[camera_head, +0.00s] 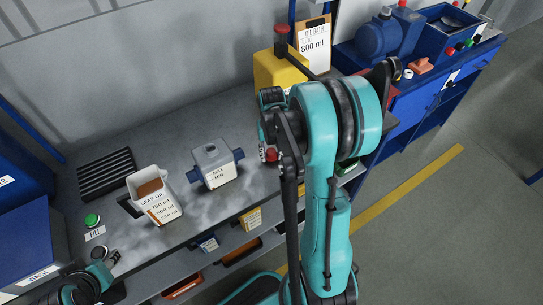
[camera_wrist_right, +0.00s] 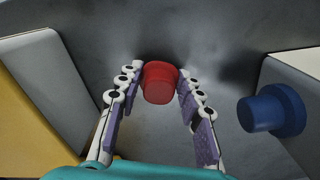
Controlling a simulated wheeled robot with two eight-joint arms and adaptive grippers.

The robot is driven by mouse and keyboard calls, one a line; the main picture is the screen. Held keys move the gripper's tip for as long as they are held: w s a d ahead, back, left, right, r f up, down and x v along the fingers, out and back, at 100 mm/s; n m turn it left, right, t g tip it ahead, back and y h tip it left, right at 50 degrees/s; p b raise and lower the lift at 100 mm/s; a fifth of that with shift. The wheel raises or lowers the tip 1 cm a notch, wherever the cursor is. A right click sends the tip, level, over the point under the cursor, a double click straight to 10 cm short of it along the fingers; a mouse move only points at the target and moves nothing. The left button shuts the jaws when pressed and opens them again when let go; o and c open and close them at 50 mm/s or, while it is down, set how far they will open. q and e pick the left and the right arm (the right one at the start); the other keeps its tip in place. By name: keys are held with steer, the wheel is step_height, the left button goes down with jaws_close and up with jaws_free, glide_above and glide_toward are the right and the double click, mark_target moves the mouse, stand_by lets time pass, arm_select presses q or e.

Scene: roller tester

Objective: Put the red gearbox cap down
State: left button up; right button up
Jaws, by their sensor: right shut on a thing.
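The red gearbox cap (camera_wrist_right: 159,84) is between the fingertips of my right gripper (camera_wrist_right: 158,76), which is shut on it. In the head view a bit of the red cap (camera_head: 271,154) shows beside my right gripper (camera_head: 269,145), near the bench's right part. I cannot tell whether the cap touches the bench. The grey gearbox (camera_head: 212,160) with blue shaft ends stands to its left; a blue end (camera_wrist_right: 270,112) shows at the right of the wrist view. My left gripper (camera_head: 88,290) is partly in view at the lower left; its fingers are unclear.
A white measuring container (camera_head: 155,197), a black ribbed mat (camera_head: 105,172) and a green button (camera_head: 92,220) are on the bench's left. Bare bench lies around the gearbox.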

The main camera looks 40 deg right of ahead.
steer(key=shift+f, duration=0.15)
steer(key=o, duration=0.9)
